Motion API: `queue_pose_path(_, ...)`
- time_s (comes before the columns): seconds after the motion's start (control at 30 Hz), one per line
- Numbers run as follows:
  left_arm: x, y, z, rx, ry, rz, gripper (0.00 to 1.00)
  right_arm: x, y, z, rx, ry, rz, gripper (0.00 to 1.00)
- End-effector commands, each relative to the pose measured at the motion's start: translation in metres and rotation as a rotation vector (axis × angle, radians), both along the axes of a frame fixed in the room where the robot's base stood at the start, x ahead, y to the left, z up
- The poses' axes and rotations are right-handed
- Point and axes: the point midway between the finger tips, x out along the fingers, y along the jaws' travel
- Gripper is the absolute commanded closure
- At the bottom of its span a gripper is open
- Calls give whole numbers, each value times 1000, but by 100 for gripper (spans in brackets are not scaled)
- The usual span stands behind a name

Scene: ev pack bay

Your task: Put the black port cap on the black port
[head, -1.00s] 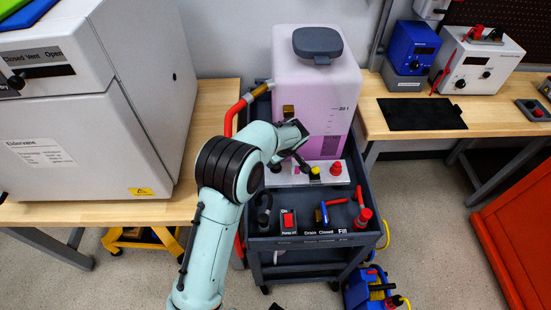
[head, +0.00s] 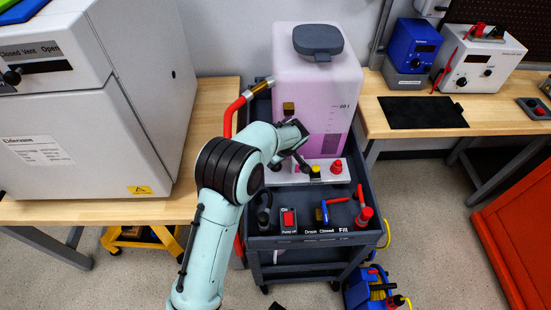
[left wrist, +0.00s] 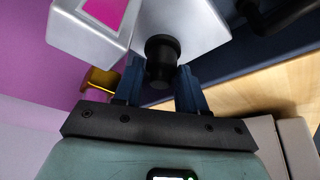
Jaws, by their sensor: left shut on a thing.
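My left gripper (head: 301,163) is at the left end of the pale port block (head: 325,179) in front of the pink tank. It hides that end in the head view. In the left wrist view my left gripper (left wrist: 160,88) is shut, with its two dark blue fingers on either side of the black port cap (left wrist: 160,66). The cap is against or just in front of a silver surface (left wrist: 180,25). I cannot tell whether it is seated, and the black port is not separately visible. My right gripper is not in view.
On the block are a yellow cap (head: 315,172) and a red cap (head: 336,167). The pink tank (head: 290,85) stands behind on a dark cart (head: 330,239). A red switch (head: 288,219) and a red-handled valve (head: 364,217) are in front. A red hose (head: 229,121) runs at the left.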

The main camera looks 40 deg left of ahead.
Motion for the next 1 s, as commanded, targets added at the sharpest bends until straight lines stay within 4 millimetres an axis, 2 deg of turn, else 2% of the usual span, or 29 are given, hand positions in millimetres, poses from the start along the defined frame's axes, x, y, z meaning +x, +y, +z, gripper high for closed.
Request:
queue_pose_path(0.23, 0, 0, 0, 0, 0, 0, 88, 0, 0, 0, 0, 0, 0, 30)
queue_pose_path(0.27, 0, 0, 0, 0, 0, 0, 50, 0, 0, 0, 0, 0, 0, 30)
queue_pose_path(0.3, 0, 0, 0, 0, 0, 0, 37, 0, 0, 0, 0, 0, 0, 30)
queue_pose_path(0.33, 0, 0, 0, 0, 0, 0, 30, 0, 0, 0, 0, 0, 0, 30)
queue_pose_path(0.6, 0, 0, 1, 0, 0, 0, 30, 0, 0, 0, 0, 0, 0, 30)
queue_pose_path(0.73, 0, -3, 8, 0, -2, -1, 30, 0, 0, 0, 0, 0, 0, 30)
queue_pose_path(0.87, -2, -11, 28, 0, -5, -2, 30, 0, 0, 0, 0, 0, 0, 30)
queue_pose_path(1.0, -5, -23, 58, -1, -6, -2, 30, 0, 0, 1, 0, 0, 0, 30)
